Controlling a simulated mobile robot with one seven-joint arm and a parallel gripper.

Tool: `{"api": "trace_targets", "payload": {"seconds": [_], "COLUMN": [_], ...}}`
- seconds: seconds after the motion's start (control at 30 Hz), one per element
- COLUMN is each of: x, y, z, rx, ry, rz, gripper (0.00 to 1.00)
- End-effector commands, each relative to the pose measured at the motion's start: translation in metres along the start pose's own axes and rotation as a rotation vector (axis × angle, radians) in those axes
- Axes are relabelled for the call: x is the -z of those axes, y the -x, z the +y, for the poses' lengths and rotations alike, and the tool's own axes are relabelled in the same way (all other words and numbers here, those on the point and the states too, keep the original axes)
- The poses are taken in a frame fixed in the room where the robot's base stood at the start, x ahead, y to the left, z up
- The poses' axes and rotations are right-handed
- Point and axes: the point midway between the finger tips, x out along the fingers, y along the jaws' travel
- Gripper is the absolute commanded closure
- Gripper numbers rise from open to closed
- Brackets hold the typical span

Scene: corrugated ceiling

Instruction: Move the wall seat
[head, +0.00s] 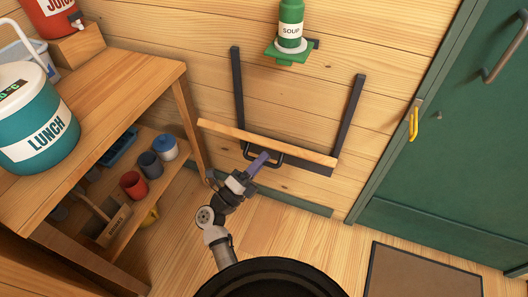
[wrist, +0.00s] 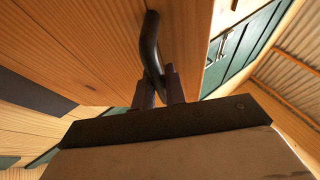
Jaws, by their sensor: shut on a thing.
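The wall seat (head: 290,146) is a long wooden board on a dark metal frame against the plank wall, near the middle of the head view. It shows as a narrow strip, so its exact fold angle is hard to tell. Its dark handle (wrist: 150,45) shows in the wrist view on the board's wooden face (wrist: 85,40). My gripper (head: 263,158) reaches the handle at the seat's front. In the wrist view, both fingers of my gripper (wrist: 161,90) close around the handle's lower part. The fingers partly hide the handle.
A wooden shelf unit (head: 165,75) with a lunch jug (head: 42,135) and mugs stands at left. A green bracket (head: 285,56) with a soup bottle (head: 291,22) is above the seat. A green door (head: 450,140) and brown mat (head: 420,273) lie right.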

Motion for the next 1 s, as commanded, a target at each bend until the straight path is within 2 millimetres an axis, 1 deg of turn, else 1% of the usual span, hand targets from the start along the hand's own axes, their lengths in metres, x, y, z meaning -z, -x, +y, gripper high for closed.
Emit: {"api": "trace_targets", "payload": {"seconds": [0.03,0.17,0.53,0.57,0.7,0.73,1.0], "x": [0.0008,0.0019,0.0021,0.0021,0.0022,0.0022,0.0025], "y": [0.0038,0.0071,0.0076,0.0076,0.0074,0.0073,0.0085], "z": [0.0024,0.0031,0.0029,0.0029,0.0029,0.0028,0.0027], "rx": [-0.001,-0.001,-0.001,-0.001,0.000,0.000,0.001], "ry": [0.000,-0.001,-0.001,-0.001,-0.001,-0.001,-0.002], "rz": [-0.003,-0.003,-0.002,-0.002,-0.002,-0.002,-0.001], "gripper": [1.00,1.00,1.00,0.86,0.68,0.66,0.66]}}
